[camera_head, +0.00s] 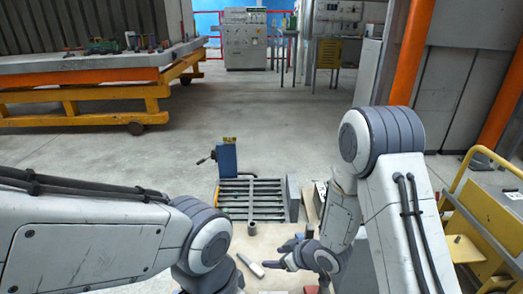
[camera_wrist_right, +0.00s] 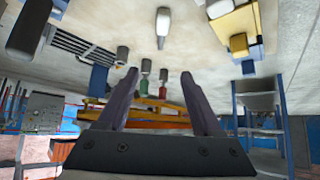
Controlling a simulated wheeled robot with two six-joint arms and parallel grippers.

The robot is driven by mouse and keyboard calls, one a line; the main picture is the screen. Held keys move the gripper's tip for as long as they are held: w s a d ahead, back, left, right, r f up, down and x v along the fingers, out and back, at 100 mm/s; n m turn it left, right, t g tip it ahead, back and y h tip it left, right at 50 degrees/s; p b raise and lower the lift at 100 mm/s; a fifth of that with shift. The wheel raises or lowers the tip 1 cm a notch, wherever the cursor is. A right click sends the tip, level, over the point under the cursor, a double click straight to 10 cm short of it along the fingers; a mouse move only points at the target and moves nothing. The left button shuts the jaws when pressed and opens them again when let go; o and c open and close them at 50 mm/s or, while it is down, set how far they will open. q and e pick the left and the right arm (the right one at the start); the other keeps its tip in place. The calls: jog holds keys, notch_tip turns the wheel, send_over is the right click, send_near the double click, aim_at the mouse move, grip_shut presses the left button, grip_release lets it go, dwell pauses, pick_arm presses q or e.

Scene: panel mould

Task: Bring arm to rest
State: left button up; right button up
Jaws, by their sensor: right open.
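My right arm (camera_head: 345,190) reaches down from the right in the head view, bent at its elbow. Its gripper (camera_head: 276,256) is over the beige worktop (camera_head: 262,240), beside a small whitish stick-like object (camera_head: 250,265). In the right wrist view the two dark fingers of this gripper (camera_wrist_right: 158,80) stand apart with nothing held between them. My left arm (camera_head: 100,240) comes in from the left along the bottom. Its gripper is outside the frame.
A grey cylinder (camera_head: 250,228) stands near the worktop's far edge. Beyond it are a slatted metal rack (camera_head: 252,198) and a blue upright part (camera_head: 227,158). A yellow cart (camera_head: 490,200) stands at right. The concrete floor (camera_head: 240,110) behind is open.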

jog(key=s+r+g+h, duration=0.1)
jog(key=s+r+h, duration=0.35)
jog(key=r, duration=0.45)
jog(key=s+r+m+g+p, duration=0.1)
jog(key=s+r+g, duration=0.3)
jog(key=s, duration=0.7)
jog(key=s+r+m+g+p, duration=0.1)
jog(key=s+r, duration=0.5)
jog(key=s, duration=0.5)
notch_tip(320, 180, up, 32)
jog(key=p, duration=3.1)
jog(key=shift+w+r, duration=0.15)
jog(key=shift+w, duration=0.25)
jog(key=shift+a+h, duration=0.1)
jog(key=shift+h, duration=0.15)
jog(key=shift+c, duration=0.4)
